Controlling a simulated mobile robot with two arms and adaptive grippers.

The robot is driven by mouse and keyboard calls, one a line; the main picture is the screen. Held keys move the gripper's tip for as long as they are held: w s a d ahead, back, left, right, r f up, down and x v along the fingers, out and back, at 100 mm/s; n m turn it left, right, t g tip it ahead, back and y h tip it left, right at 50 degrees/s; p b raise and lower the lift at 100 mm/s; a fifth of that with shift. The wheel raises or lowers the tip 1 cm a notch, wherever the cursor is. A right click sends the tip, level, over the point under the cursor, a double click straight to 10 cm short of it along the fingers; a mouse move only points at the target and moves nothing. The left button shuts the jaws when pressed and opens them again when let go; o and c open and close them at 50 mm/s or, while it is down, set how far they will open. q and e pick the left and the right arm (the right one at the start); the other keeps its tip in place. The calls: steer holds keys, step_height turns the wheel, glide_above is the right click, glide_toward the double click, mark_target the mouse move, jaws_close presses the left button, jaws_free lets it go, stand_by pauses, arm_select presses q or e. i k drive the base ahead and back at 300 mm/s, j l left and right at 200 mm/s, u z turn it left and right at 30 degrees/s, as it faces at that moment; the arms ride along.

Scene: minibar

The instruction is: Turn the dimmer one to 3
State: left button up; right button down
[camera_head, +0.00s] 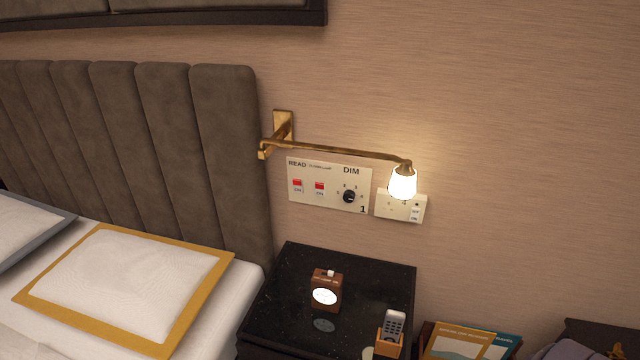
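The dimmer knob (349,196) is a small dark round knob on a cream wall panel (330,205), under the label "DIM". Small numbers ring it, but they and the knob's pointer are too small to read. A larger "1" stands at the panel's lower right corner. Two red-topped switches, one at the left (297,186) and one nearer the middle (319,189), sit on the same panel. Neither of my grippers shows in the head view.
A brass wall lamp (402,182) is lit, its arm reaching across above the panel. A black nightstand (275,315) below holds a wooden clock (326,290) and a remote in a holder (390,342). A bed with a padded headboard (225,150) stands left. A second wall plate (385,206) sits right.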

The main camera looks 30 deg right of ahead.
mark_target(349, 196)
steer(key=z, duration=1.25)
